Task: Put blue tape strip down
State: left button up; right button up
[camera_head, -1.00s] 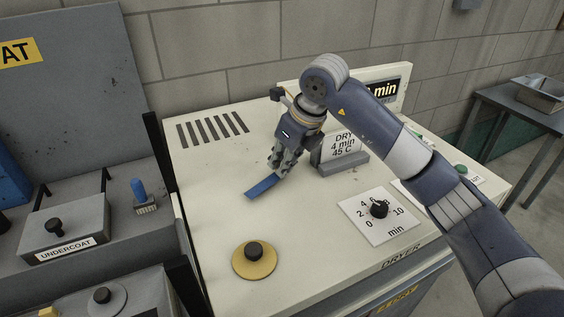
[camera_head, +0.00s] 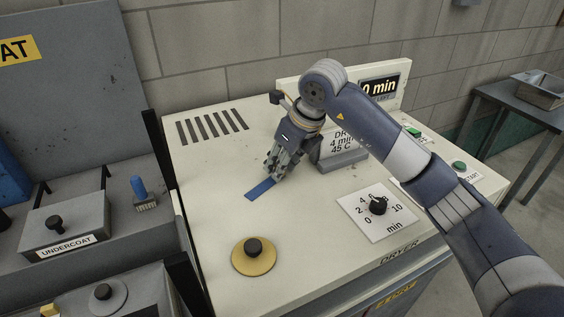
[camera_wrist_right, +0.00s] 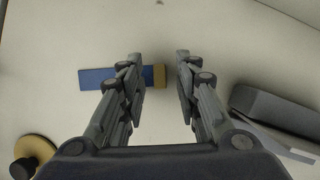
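The blue tape strip (camera_head: 259,189) lies flat on the cream dryer top (camera_head: 215,215). In the right wrist view the strip (camera_wrist_right: 95,78) has a tan end (camera_wrist_right: 158,76). My right gripper (camera_head: 271,174) is low over the strip's right end. In the wrist view its fingers (camera_wrist_right: 158,62) are spread apart, with the tan end between them and the left finger over the blue part. The right finger stands clear of the strip. My left gripper is not in view.
A sign in a grey holder (camera_head: 341,160) stands right of my gripper. A dial (camera_head: 378,207) and a yellow-based black knob (camera_head: 254,256) sit nearer the front. Vent slots (camera_head: 212,127) are at the back left. The dryer top left of the strip is clear.

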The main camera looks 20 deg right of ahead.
jog(key=shift+s+d+r+b, duration=0.1)
jog(key=shift+r+b, duration=0.2)
jog(key=shift+r, duration=0.2)
jog(key=b+v, duration=0.2)
jog(key=v, duration=0.9)
jog(key=shift+s+d, duration=0.1)
